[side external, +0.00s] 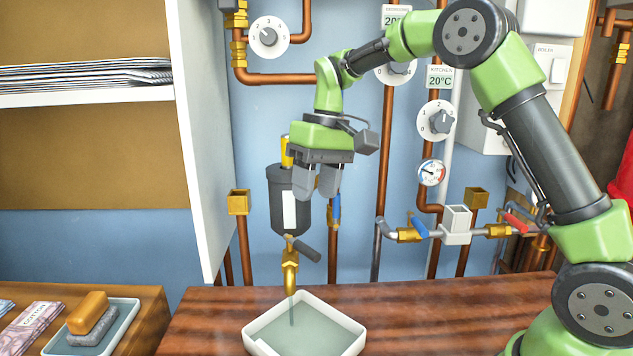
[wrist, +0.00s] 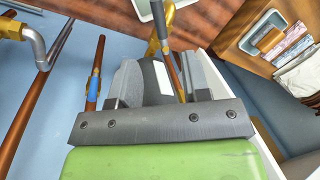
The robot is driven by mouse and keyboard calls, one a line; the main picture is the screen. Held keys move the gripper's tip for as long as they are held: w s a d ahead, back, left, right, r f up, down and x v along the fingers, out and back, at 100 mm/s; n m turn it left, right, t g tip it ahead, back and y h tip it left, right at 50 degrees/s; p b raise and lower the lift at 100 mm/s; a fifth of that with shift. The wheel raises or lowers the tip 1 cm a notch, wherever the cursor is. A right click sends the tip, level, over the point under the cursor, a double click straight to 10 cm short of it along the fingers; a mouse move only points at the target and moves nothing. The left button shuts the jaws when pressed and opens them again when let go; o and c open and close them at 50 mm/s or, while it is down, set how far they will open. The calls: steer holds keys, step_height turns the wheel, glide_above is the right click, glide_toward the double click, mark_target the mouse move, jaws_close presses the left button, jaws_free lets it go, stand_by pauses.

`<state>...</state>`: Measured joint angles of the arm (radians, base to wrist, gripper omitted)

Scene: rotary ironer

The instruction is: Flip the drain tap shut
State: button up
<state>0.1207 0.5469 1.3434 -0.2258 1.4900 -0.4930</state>
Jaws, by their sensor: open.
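The drain tap (side external: 290,262) is a brass spout with a dark grey lever (side external: 306,249) tilting down to the right. A thin, pale stream (side external: 291,310) runs below it into a white tray (side external: 258,328). In the wrist view, the lever (wrist: 158,20) and brass body (wrist: 168,17) show beyond the fingers. My gripper (side external: 316,188) is open and points down, above the lever and apart from it. In the wrist view, its jaws (wrist: 160,68) have nothing visibly held between them.
A black canister (side external: 283,210) with a white label stands behind my gripper. A white shelf side (side external: 205,140) stands at left. The wooden counter right of the tray (side external: 440,315) is clear.

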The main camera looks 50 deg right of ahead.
steer(key=shift+d+r, duration=0.1)
steer(key=shift+r, duration=0.25)
